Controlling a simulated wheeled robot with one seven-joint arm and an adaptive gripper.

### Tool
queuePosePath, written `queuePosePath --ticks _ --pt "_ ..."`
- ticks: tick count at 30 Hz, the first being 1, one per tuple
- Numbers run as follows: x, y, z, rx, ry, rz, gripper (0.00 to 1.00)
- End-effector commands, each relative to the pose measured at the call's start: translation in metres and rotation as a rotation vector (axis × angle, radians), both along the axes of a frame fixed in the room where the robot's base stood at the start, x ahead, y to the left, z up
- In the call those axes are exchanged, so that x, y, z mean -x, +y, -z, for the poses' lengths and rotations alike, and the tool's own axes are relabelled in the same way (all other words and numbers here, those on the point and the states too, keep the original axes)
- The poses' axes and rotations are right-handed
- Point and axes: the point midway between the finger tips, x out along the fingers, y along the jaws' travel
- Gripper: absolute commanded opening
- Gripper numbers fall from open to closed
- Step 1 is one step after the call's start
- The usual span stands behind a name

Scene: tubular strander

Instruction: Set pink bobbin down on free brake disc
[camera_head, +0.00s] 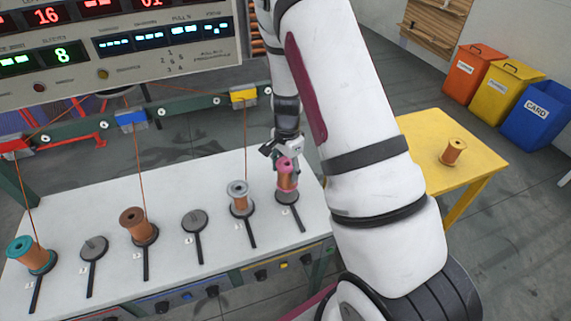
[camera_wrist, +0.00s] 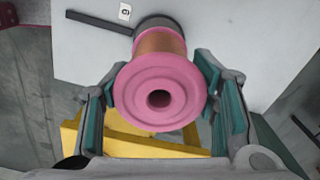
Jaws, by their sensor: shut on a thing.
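The pink bobbin (camera_head: 286,179), with copper wire on its core, is upright in my gripper (camera_head: 284,158). In the wrist view the gripper (camera_wrist: 160,88) has its teal-padded fingers on either side of the bobbin's pink upper flange (camera_wrist: 158,98). Below the bobbin is the rightmost dark brake disc (camera_head: 289,198), which also shows in the wrist view (camera_wrist: 155,20). I cannot tell whether the bobbin rests on that disc or is slightly above it. Two other brake discs, one second from left (camera_head: 95,249) and one in the middle (camera_head: 194,222), are bare with pegs.
A teal bobbin (camera_head: 30,255), a brown bobbin (camera_head: 135,226) and a grey bobbin (camera_head: 239,198) stand on other discs of the white bench (camera_head: 166,269). A copper bobbin (camera_head: 453,151) stands on the yellow table (camera_head: 430,133). Wires rise to the overhead rail.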

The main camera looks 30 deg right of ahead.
Motion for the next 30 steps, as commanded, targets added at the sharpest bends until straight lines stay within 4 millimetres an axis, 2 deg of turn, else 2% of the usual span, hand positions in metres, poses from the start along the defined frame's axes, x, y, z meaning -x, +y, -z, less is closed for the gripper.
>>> queuePosePath --ticks 15,29,30 --pt "-0.001 0.000 0.037 0.000 -0.001 -0.001 0.00" --pt "-0.001 0.000 0.041 0.001 -0.002 0.000 0.00" --pt "-0.001 0.000 0.041 0.001 -0.002 0.000 0.56"
